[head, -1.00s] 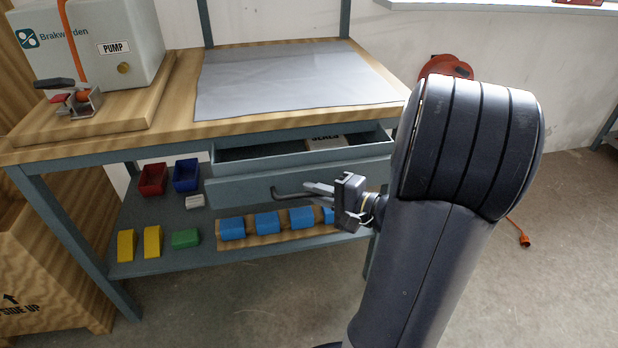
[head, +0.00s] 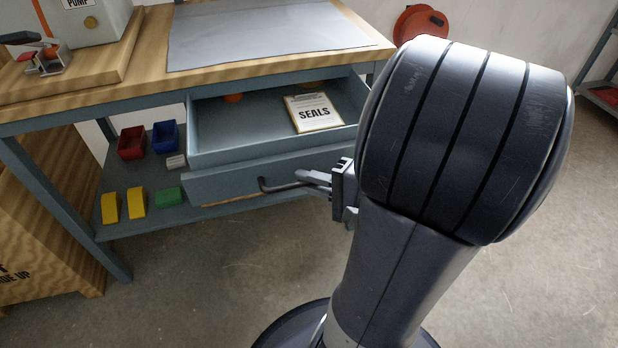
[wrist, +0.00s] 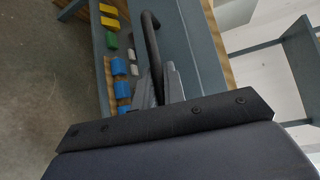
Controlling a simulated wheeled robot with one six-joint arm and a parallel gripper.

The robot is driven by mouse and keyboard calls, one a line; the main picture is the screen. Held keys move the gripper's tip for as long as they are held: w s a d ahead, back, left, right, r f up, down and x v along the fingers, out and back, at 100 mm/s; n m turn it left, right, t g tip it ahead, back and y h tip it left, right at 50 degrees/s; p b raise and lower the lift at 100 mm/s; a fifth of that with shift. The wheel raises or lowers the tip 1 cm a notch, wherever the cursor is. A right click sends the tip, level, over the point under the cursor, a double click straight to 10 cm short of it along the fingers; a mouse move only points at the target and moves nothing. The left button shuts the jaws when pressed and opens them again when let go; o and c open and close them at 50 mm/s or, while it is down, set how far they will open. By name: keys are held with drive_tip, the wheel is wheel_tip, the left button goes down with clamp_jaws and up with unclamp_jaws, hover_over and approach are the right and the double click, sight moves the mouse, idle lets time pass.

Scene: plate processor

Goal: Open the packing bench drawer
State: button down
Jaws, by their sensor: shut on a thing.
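The packing bench drawer (head: 235,188) is pulled out from under the wooden bench top, and its open inside shows. My gripper (head: 318,180) is shut on the dark bar handle (head: 276,186) on the drawer front. The wrist view also shows my gripper (wrist: 157,85) closed around the handle (wrist: 151,36). My arm hides the right end of the drawer.
Red (head: 131,143) and blue (head: 166,136) bins and yellow and green blocks sit on the lower shelf. A grey mat (head: 260,32) covers the bench top. A wooden crate (head: 40,230) stands at left. Floor in front is clear.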

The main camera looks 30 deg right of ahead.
drive_tip(key=c, duration=1.8)
unclamp_jaws()
drive_tip(key=shift+o, duration=0.2)
drive_tip(key=p+v, duration=0.2)
drive_tip(key=v, duration=0.8)
drive_tip(key=shift+s+d, duration=0.15)
drive_tip(key=shift+s, duration=0.2)
drive_tip(key=shift+b+x, duration=1)
drive_tip(key=shift+x, duration=4.35)
